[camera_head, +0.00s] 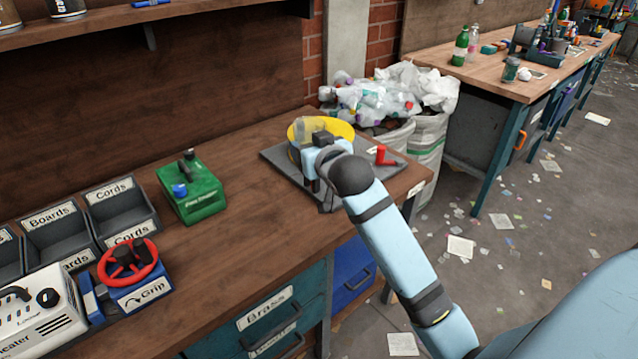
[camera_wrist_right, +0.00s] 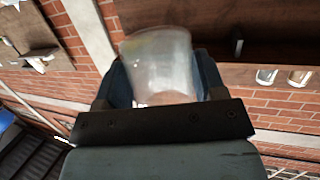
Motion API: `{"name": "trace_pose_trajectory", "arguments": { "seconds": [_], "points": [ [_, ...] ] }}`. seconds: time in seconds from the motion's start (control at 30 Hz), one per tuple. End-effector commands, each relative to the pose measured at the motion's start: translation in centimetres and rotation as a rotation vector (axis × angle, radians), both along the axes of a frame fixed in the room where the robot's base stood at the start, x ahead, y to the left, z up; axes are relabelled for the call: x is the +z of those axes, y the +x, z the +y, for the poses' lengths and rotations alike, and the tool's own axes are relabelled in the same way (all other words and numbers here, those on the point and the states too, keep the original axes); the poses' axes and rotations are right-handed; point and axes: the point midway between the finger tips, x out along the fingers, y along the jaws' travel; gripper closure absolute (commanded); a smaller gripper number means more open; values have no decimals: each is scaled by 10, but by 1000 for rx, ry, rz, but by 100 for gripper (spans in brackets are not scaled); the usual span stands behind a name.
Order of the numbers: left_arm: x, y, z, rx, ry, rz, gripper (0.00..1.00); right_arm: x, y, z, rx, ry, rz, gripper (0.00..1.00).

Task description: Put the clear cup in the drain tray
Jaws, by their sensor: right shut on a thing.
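The clear cup (camera_wrist_right: 160,62) is between the fingers of my right gripper (camera_wrist_right: 155,85) in the right wrist view, and the gripper is shut on it. In the head view my right gripper (camera_head: 318,150) is over the dark grey tray (camera_head: 275,156) at the far end of the bench. The cup shows faintly there (camera_head: 303,127), in front of a round yellow container (camera_head: 338,127). My arm hides part of the tray and of the yellow container. I cannot tell how high the cup is above the tray. My left gripper is not in view.
A red L-shaped piece (camera_head: 384,156) is at the tray's right side. A green box (camera_head: 190,188) stands to the left on the bench (camera_head: 240,240). Bins, a red-wheeled grip device (camera_head: 130,265) and a white heater (camera_head: 40,315) are at left. Full waste sacks (camera_head: 425,130) stand behind.

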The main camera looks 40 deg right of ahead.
Motion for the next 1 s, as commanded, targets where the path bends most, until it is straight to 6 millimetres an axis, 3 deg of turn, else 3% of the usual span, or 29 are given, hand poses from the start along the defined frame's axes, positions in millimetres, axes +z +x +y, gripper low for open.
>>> {"name": "trace_pose_trajectory", "arguments": {
  "seconds": [0.17, 0.53, 0.77, 1.0],
  "points": [
    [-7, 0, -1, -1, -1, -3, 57, -31, 1, -2, -4, 0, 6, 61],
    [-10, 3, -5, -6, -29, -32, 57, -129, 0, -2, -3, 0, 4, 61],
    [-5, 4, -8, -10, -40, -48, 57, -155, 0, -2, -3, 0, 0, 61],
    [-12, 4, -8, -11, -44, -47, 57, -182, 0, -1, -3, 0, 4, 61]
  ]
}}
